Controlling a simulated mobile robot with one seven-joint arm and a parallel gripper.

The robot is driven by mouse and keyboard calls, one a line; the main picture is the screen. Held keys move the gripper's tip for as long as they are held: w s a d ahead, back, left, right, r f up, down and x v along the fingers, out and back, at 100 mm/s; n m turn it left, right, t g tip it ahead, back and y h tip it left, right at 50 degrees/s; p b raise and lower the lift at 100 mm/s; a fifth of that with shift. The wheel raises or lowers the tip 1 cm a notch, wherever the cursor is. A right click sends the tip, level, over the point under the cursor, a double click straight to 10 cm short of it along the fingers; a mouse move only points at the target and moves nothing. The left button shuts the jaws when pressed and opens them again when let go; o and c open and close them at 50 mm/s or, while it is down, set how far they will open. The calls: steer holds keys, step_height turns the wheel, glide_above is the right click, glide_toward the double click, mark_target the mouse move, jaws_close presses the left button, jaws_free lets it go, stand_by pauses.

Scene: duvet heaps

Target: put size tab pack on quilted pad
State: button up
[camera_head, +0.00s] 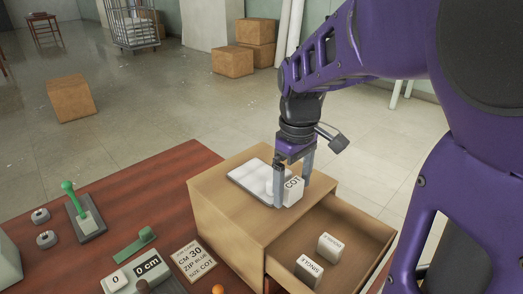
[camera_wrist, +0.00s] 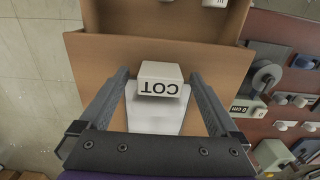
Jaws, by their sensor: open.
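The size tab pack, a small white block marked COT (camera_head: 293,191), stands upright on top of the wooden drawer unit, at the right end of the pale quilted pad (camera_head: 246,179). In the wrist view the block (camera_wrist: 160,72) sits at the far end of the white pad (camera_wrist: 155,118); how much of its base rests on the pad is hidden. My gripper (camera_head: 293,192) is open, its fingers down on either side of the block. The wrist view shows gaps between the block and both fingers. A pale rounded shape beside one finger is partly hidden.
The open drawer (camera_head: 345,225) holds two white blocks, one marked SINGLE (camera_head: 309,271) and another (camera_head: 330,247). The red-brown table (camera_head: 130,190) carries an order card (camera_head: 194,260) reading COT, a 0 cm display (camera_head: 147,266) and a green lever (camera_head: 72,192).

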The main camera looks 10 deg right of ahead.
steer(key=c, duration=1.4)
steer(key=shift+r, duration=0.15)
steer(key=shift+c, duration=0.2)
